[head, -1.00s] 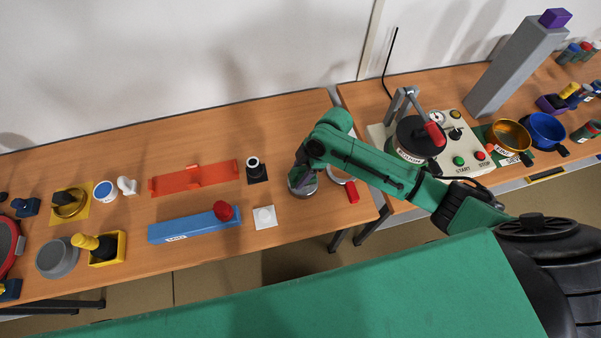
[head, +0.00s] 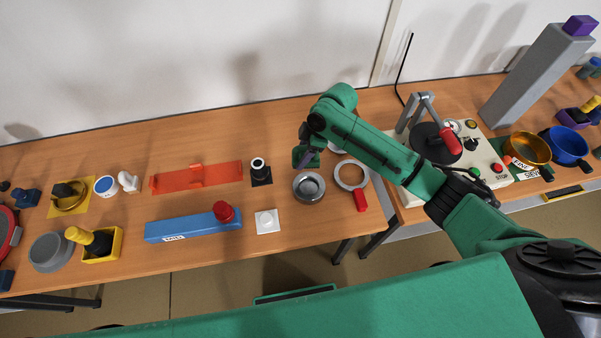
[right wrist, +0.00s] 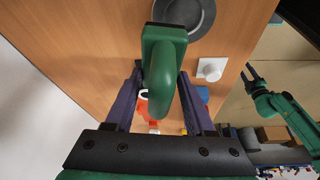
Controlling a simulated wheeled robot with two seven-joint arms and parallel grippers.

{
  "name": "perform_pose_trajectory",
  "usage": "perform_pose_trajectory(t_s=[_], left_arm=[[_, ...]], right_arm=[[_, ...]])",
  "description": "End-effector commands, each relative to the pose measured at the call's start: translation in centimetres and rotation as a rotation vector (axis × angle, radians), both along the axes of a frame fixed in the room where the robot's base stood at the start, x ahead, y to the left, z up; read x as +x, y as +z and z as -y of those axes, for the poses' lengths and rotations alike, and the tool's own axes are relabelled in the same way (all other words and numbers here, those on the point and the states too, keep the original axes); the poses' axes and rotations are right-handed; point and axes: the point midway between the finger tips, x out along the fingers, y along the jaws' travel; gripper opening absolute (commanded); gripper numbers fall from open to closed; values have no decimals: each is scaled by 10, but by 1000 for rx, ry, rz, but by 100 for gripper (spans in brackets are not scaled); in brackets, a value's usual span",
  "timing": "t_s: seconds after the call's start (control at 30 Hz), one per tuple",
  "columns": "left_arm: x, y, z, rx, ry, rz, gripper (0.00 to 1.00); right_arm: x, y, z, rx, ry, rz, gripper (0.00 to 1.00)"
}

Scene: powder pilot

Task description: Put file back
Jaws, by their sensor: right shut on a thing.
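My right gripper (head: 306,158) is shut on a green piece (right wrist: 163,65) with a rounded, arched top, seen between the purple fingers in the right wrist view. It is held just behind the grey metal bowl (head: 309,187); the gripper hides much of it in the head view. I cannot tell whether this piece is the file. A long blue bar (head: 190,229) with a red knob (head: 223,212) lies on the table; its label is too small to read. Behind it is an orange holder (head: 197,177). My left gripper (right wrist: 251,77) shows open and empty in the right wrist view.
A grey ring with a red handle (head: 350,175) lies right of the bowl. A white square with a knob (head: 267,221) and a black stand (head: 260,172) are left of it. A control box (head: 484,158) stands right. Bare wood (head: 290,125) lies behind the bowl.

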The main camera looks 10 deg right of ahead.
Motion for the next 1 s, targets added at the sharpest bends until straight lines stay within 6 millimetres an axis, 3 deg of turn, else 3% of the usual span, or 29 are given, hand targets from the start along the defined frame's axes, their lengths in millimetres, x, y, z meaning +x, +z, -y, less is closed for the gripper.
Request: perform_pose_trajectory(t_s=[0.03,0.2,0.4,0.57,0.67,1.0], left_arm=[[0,-48,0,0,0,0,50],[0,-124,0,0,1,0,50],[1,-196,1,-1,1,0,50],[1,-215,1,-2,1,0,50],[1,-214,1,-2,1,0,50],[1,-209,1,-2,0,1,50]], right_arm=[[25,-19,-2,-1,-59,14,0],[84,4,-4,-2,-281,14,0],[114,49,-10,20,-505,10,0],[117,78,-12,32,-596,5,0],[116,75,-12,31,-612,1,0],[116,-31,-11,28,-611,-1,0]])
